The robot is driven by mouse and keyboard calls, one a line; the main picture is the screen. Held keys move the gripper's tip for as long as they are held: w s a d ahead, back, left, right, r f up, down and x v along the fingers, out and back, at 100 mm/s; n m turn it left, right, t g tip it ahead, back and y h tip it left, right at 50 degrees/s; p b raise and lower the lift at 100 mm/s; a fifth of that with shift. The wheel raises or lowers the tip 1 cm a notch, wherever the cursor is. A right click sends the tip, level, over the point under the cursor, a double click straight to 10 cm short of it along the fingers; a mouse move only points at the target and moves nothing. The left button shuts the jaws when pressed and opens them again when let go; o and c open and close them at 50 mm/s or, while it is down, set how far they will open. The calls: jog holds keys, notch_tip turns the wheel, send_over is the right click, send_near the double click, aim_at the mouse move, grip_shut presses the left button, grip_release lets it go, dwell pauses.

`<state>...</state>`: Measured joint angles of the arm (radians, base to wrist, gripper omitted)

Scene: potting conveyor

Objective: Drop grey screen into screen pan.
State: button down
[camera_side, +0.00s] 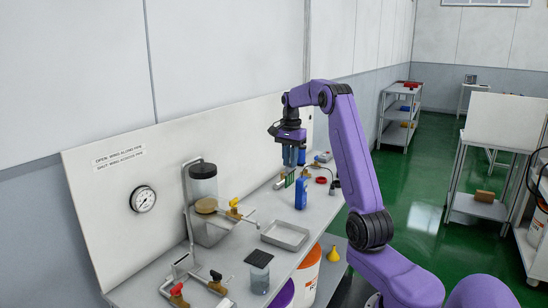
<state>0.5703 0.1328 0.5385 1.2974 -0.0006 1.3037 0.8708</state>
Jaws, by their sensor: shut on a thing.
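My gripper (294,161) points down over the back part of the bench, with its blue-grey fingers close together. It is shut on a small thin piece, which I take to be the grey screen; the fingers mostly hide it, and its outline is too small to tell. Just below the fingertips stand thin upright green and dark pieces (289,179); I cannot tell whether the held piece touches them. A shallow grey metal tray (285,235), which looks like the screen pan, lies on the bench nearer the camera, apart from the gripper. It looks empty.
A clear cylinder with piping (203,183) and a yellow valve (234,204) stand left of the tray.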

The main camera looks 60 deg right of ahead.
notch_tip(320, 180, down, 17)
jog(key=shift+w+a, duration=0.15)
dwell(0.5)
jog(key=c, duration=1)
grip_release()
notch_tip(320, 180, up, 17)
jog(key=shift+r, duration=0.2)
